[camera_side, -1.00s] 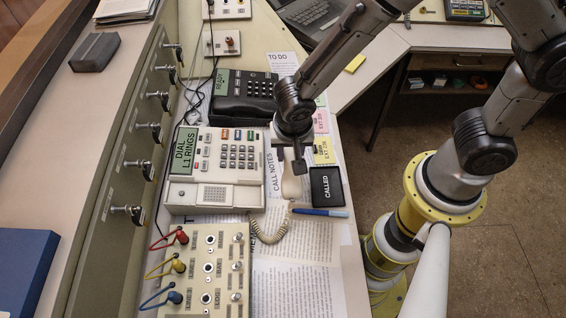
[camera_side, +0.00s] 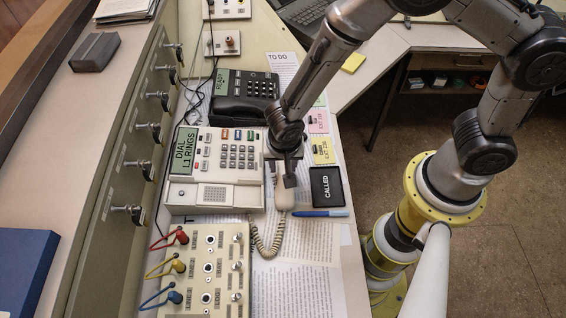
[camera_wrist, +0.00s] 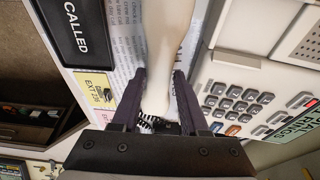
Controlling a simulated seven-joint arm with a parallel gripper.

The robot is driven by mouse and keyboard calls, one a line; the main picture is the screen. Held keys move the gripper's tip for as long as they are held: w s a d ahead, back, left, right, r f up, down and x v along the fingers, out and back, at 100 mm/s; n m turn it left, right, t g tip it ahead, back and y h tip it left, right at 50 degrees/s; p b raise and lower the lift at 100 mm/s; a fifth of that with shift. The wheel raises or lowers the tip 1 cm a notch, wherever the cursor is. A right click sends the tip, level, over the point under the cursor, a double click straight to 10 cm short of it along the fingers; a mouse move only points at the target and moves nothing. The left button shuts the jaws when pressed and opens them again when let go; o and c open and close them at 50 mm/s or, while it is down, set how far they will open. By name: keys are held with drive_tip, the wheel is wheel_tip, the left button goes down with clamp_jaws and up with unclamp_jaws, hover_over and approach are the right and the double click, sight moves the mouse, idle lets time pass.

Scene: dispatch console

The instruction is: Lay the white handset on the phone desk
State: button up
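The white handset (camera_side: 284,199) is just right of the white desk phone (camera_side: 215,170), over the papers on the phone desk (camera_side: 352,262). Its coiled cord (camera_side: 262,246) loops below it. My gripper (camera_side: 286,178) points down and is shut on the handset. In the wrist view, the handset (camera_wrist: 168,35) runs between the two dark fingers of my gripper (camera_wrist: 161,78), which lie along its sides. I cannot tell whether the handset touches the papers or hangs slightly above them. The phone's display reads "DIAL L1 RINGS".
A black "CALLED" pad (camera_side: 326,187) and a blue pen (camera_side: 320,213) lie just right of the handset. A black phone (camera_side: 243,98) stands behind. A patch panel with coloured plugs (camera_side: 207,270) is at front left. The printed sheets (camera_side: 300,285) in front are clear.

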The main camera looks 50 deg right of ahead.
drive_tip(key=o, duration=0.3)
drive_tip(key=shift+r, duration=0.1)
drive_tip(key=v, duration=1.2)
drive_tip(key=s+d+r+n+t+y, duration=0.1)
drive_tip(key=s+d+r+n+t, duration=0.2)
drive_tip(key=s+d+r+n, duration=0.6)
drive_tip(key=s+d+r, duration=0.4)
drive_tip(key=d+r, duration=0.4)
drive_tip(key=shift+d+t+y, duration=0.25)
drive_tip(key=shift+t+y, duration=0.15)
